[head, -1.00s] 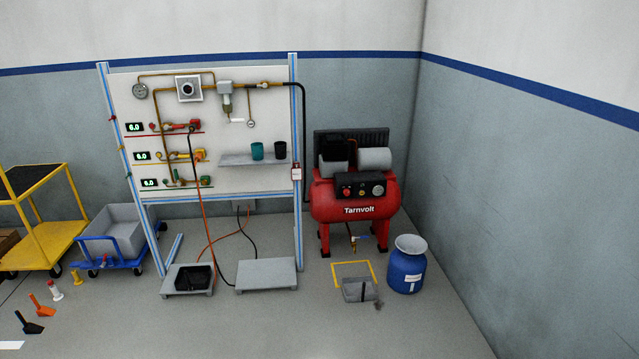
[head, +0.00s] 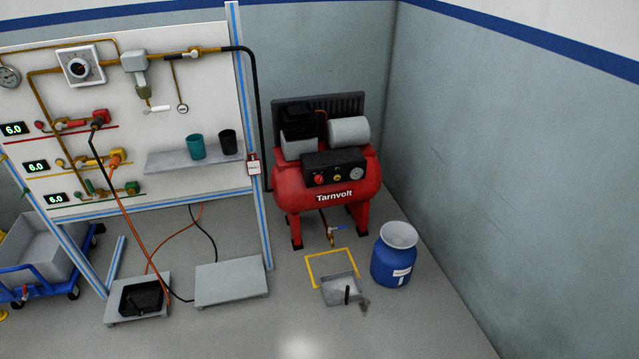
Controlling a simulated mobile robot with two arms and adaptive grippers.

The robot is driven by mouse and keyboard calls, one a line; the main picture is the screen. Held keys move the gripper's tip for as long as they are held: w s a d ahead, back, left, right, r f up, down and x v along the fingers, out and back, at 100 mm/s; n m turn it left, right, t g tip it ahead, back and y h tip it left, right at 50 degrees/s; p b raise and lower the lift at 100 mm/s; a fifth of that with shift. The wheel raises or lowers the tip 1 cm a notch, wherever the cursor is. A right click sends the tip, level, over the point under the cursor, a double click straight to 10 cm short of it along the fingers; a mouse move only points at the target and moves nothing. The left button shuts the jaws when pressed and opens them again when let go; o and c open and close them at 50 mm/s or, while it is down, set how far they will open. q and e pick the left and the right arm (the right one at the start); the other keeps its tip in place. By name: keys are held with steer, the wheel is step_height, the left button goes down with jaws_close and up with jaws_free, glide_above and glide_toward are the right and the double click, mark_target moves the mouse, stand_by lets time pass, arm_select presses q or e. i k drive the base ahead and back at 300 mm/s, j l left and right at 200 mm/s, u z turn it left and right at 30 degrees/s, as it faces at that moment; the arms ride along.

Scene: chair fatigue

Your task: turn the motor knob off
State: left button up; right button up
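The red Tarnvolt compressor (head: 334,192) stands on the floor near the room's corner. On its front is a black control box (head: 334,168) with a red motor knob (head: 319,179), a small yellowish part beside it and a round gauge (head: 356,174). The way the knob points is too small to tell. Neither of my grippers is in the head view.
A blue drum (head: 394,262) and a grey dustpan-like tray (head: 341,289) by a yellow floor frame (head: 331,262) stand before the compressor. Left is a panel (head: 205,112) with pipes and a shelf, low platforms (head: 231,281) and a blue cart (head: 40,285). Front floor is clear.

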mark_target(318, 180)
steer(key=i+l+u, duration=0.2)
steer(key=i+l, duration=0.95)
steer(key=i+l+u, duration=0.2)
steer(key=i+l, duration=1.05)
steer(key=l, duration=0.1)
